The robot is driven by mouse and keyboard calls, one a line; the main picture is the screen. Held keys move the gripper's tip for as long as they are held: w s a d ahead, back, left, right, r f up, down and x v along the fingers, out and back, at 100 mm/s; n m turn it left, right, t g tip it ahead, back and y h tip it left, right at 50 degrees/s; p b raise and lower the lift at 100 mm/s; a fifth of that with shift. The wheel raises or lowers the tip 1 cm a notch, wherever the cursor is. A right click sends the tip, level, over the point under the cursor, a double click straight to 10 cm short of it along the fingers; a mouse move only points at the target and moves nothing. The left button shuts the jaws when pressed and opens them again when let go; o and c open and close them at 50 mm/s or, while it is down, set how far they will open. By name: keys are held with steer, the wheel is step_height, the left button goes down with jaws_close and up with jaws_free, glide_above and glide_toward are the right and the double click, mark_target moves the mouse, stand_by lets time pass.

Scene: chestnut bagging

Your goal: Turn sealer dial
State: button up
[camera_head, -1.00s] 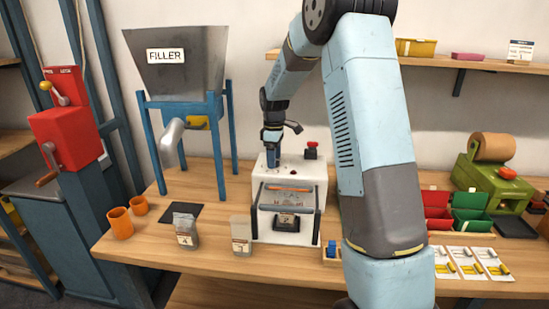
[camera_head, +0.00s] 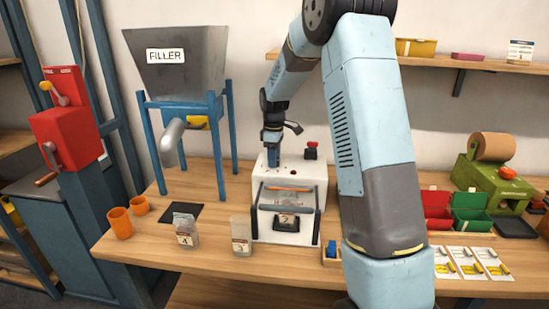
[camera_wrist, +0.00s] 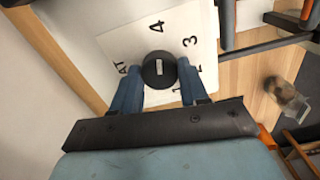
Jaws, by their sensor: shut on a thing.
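The sealer is a white box (camera_head: 262,200) with a barred front, standing on the bench in the head view. Its dial (camera_wrist: 159,70) is a round black knob with a pale mark, on a white face printed with "AT", 2, 3 and 4 and a partly covered 1. My gripper (camera_wrist: 158,78) has its two blue fingers on either side of the dial and is shut on it. In the head view my gripper (camera_head: 272,159) points down at the back left of the sealer's top, and the dial is hidden there.
A red button (camera_head: 311,145) stands at the sealer's back right. Bags labelled 4 (camera_head: 185,230) and 3 (camera_head: 241,237) stand to its front left. The filler (camera_head: 180,65) is left; two orange cups (camera_head: 120,224) stand below it. Red (camera_head: 435,212) and green (camera_head: 470,212) bins are right.

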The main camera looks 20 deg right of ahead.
steer(key=shift+m, duration=0.3)
steer(key=m, duration=0.4)
steer(key=shift+m, duration=0.3)
steer(key=m, duration=0.9)
steer(key=shift+m, duration=0.4)
steer(key=m, duration=0.4)
steer(key=shift+m, duration=0.3)
steer(key=o, duration=1.1)
steer(key=shift+c, duration=0.2)
